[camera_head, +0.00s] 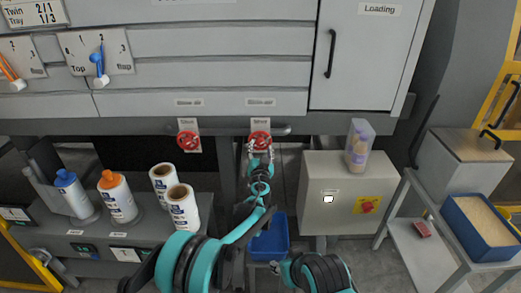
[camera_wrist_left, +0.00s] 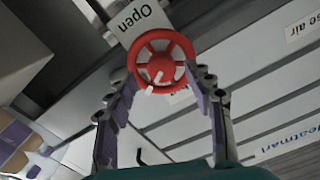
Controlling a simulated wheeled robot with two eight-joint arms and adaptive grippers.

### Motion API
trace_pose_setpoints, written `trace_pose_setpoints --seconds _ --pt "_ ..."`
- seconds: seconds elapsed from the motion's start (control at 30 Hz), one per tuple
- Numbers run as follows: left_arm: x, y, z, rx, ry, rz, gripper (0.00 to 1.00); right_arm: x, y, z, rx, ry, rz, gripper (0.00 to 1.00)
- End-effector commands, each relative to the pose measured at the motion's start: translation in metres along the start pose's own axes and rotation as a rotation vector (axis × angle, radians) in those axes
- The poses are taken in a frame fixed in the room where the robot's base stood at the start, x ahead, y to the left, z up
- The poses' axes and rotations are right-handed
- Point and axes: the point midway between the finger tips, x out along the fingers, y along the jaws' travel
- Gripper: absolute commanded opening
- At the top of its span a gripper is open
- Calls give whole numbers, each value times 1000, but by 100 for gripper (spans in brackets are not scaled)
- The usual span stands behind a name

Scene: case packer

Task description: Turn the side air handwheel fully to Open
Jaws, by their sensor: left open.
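A red handwheel (camera_head: 260,138) with a pale plate behind it sits below the panel in the head view, under a small label too blurred to read surely. My left gripper (camera_head: 261,149) is at its lower side, fingers open. In the left wrist view the red handwheel (camera_wrist_left: 163,66) lies ahead, between and just beyond the spread fingertips of my left gripper (camera_wrist_left: 158,88). It has a short white handle and a white mark near its hub. A plate reading "Open" (camera_wrist_left: 133,18) shows upside down beside the rim. Contact cannot be told.
A second red handwheel (camera_head: 188,141) is to the left on the same rail. Bottles and white rolls (camera_head: 178,205) stand on a shelf at lower left. A grey box (camera_head: 322,222) with a red knob stands at right. A blue bin (camera_head: 270,240) is below.

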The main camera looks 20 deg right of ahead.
Motion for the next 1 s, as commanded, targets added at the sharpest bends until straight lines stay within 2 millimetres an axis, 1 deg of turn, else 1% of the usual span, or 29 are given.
trace_pose_setpoints --seconds 0.03,0.13,0.4,0.43,0.47,0.5,0.57,0.6,0.83,1.0 --pt "5 0 1 0 0 -1 53 2 0 1 0 0 0 40" --pt "12 -1 1 0 0 -1 53 3 0 2 0 0 0 40" --pt "13 -1 0 0 -1 -1 53 2 0 2 0 0 0 40" --pt "13 -1 0 0 -1 -1 47 2 0 2 0 0 0 40" --pt "13 -1 0 0 -1 -1 39 2 0 2 0 0 0 40" --pt "13 -1 0 0 -1 -1 29 2 0 2 0 0 0 40" --pt "13 -1 0 0 -1 -1 13 2 0 2 0 0 0 40" --pt "13 -1 0 0 -1 -1 3 2 0 2 0 0 0 40" --pt "13 -1 0 7 -1 -1 3 2 0 2 0 0 0 40" --pt "13 -1 0 50 -1 -1 3 2 0 2 0 0 0 40"
